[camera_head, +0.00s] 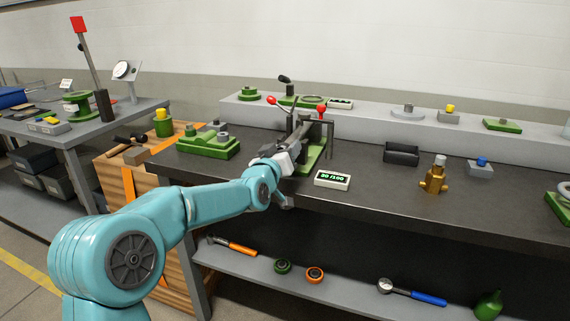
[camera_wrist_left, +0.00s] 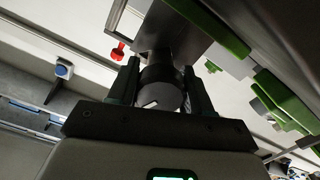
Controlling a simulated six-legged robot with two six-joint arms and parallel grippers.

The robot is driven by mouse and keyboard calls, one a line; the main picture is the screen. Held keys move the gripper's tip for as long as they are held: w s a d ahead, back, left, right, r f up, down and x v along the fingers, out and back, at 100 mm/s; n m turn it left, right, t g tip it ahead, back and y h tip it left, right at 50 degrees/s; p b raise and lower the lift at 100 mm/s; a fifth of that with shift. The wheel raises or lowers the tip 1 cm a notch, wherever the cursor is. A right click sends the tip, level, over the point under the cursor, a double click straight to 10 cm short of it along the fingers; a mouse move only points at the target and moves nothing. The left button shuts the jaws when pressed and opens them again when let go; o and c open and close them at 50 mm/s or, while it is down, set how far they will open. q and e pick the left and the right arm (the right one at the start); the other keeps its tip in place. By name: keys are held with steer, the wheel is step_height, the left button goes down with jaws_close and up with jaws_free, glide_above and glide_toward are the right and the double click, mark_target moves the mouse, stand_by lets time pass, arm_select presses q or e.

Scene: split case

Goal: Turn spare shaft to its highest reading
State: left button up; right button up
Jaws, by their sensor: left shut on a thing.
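My left gripper (camera_head: 291,155) reaches in from the left to a fixture with a green base (camera_head: 314,158) on the dark bench. In the left wrist view its two fingers (camera_wrist_left: 163,84) are shut on a dark round shaft end (camera_wrist_left: 162,92), one on each side. A small white display (camera_head: 332,179) in front of the fixture shows green digits, perhaps 90/100. The arm hides part of the fixture in the head view. My right gripper is not in view.
Red-knobbed levers (camera_head: 321,109) rise by the fixture. A green block (camera_head: 208,146) stands to its left. A black tray (camera_head: 401,153), a brass valve (camera_head: 434,177) and a blue-button box (camera_head: 480,167) stand to the right. A grey raised shelf (camera_head: 370,115) runs behind.

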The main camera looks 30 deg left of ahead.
arm_select(q)
steer(key=n+b, duration=0.1)
steer(key=f+n+b, duration=0.1)
steer(key=n+b, duration=0.1)
steer(key=shift+d, duration=0.15)
steer(key=shift+w+n+b, duration=0.1)
steer(key=shift+n+b, duration=0.25)
steer(key=shift+n, duration=0.35)
steer(key=shift+r, duration=0.1)
steer(key=o, duration=1)
steer(key=shift+r, duration=0.1)
steer(key=shift+o, duration=0.2)
steer(key=shift+s+r, duration=0.15)
steer(key=shift+s, duration=0.05)
steer(key=v, duration=1.6)
